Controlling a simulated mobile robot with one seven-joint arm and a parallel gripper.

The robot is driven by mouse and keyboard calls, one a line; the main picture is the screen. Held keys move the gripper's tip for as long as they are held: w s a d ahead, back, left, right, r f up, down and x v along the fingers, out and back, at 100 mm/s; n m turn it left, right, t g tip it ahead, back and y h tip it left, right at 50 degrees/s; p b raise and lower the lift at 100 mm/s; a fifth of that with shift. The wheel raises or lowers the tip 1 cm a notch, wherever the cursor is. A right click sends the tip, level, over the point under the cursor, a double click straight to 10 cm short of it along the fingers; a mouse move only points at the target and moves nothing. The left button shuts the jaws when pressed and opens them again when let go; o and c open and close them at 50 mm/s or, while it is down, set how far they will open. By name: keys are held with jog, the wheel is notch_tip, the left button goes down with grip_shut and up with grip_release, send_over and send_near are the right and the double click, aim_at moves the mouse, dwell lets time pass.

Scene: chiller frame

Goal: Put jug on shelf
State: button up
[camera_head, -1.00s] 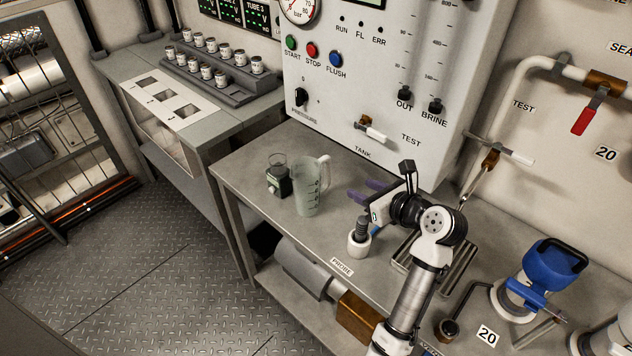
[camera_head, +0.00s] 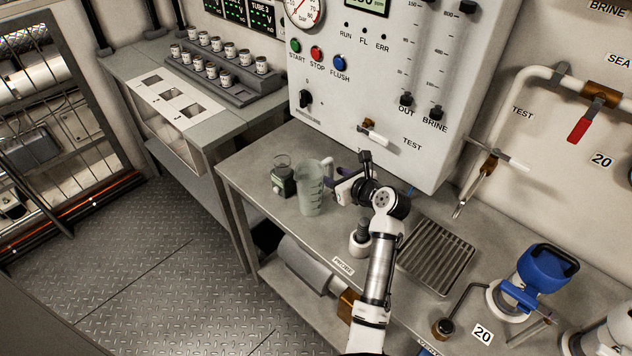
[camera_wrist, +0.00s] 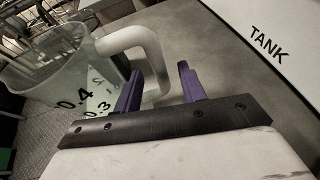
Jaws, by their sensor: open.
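The jug (camera_head: 311,192), pale green and translucent with measuring marks, stands upright on the grey bench. In the wrist view the jug (camera_wrist: 65,75) fills the left side, with its white handle (camera_wrist: 152,48) turned toward my gripper. My gripper (camera_head: 343,176) is just right of the jug, at handle height. In the wrist view the purple fingers of my gripper (camera_wrist: 160,72) are apart, and the lower part of the handle shows between them. I cannot tell whether they touch it. A lower shelf (camera_head: 268,277) runs under the bench; which shelf is meant is unclear.
A dark-based glass container (camera_head: 283,178) stands close left of the jug. A small white holder with a dark probe (camera_head: 360,240) is in front of my gripper. The control panel (camera_head: 375,90) rises behind. A drain grate (camera_head: 437,257) lies to the right.

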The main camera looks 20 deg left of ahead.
jog(key=shift+a, duration=0.1)
jog(key=shift+c, duration=0.2)
grip_shut()
